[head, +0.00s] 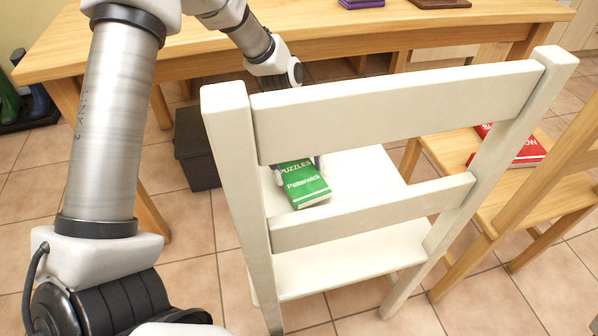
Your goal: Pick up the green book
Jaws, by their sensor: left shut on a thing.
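The green book (305,187), with "PUZZLES" and "Pelterwick" in white on its cover, is seen through the gap in the back of the white chair (395,105). It is over the chair's seat; whether it touches the seat I cannot tell. My left gripper (299,162) is shut on the green book, with a fingertip showing at each side of its far end. The chair's top slat hides most of this gripper. My right gripper is not in view.
A wooden table (330,45) stands behind, with a purple item (361,4) and a brown item (440,3) on it. A red book (512,148) lies on a wooden chair (560,195) at right. A dark box (197,150) stands on the floor left of the white chair.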

